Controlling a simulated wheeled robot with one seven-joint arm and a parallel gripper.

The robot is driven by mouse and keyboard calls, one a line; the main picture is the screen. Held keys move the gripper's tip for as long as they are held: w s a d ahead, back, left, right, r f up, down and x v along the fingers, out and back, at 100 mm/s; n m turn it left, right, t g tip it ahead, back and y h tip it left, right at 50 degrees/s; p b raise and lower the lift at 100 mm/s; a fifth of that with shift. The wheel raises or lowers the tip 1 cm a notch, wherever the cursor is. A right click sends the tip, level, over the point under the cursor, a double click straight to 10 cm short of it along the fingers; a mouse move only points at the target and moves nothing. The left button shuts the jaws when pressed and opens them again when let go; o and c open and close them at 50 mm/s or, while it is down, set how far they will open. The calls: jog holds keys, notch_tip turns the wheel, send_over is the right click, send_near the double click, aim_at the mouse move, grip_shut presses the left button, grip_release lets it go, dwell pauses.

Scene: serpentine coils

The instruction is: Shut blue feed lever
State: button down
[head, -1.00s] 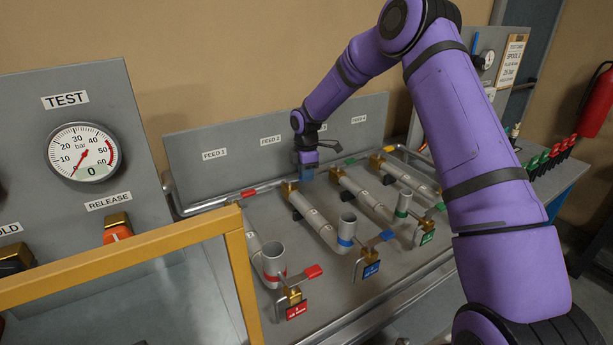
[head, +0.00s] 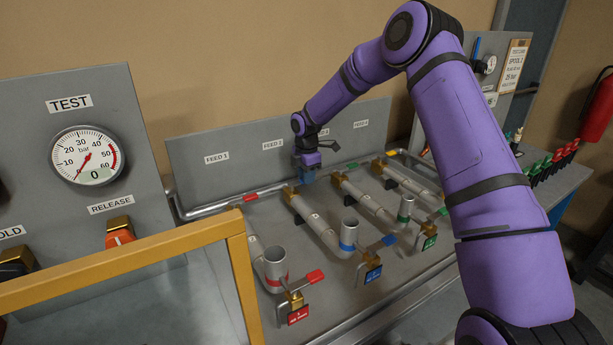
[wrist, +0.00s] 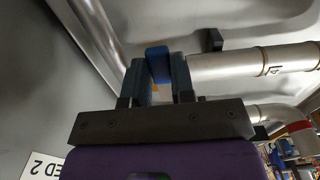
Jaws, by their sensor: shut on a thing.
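The blue feed lever (head: 308,177) is at the back of the pipe bench, at the head of the second pipe, below the "FEED 2" label (head: 273,144). My gripper (head: 309,168) reaches down to it from above. In the wrist view the blue handle (wrist: 157,62) sits between my two fingers (wrist: 160,78), which are shut on it. The fingers and gripper body cover most of the handle and its valve, so its exact angle is hard to tell. The blue-banded pipe end (head: 348,234) stands in front, with a second blue lever (head: 388,240) at the front valve.
A red lever (head: 250,197) lies left of my gripper, and a green lever (head: 352,166) lies to its right. The upright label panel (head: 230,175) stands close behind. A yellow frame (head: 240,270) and the TEST gauge panel (head: 75,105) are at the left.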

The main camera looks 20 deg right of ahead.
jog(key=c, duration=1)
grip_release()
jog(key=shift+o, duration=0.2)
notch_tip(320, 180, up, 11)
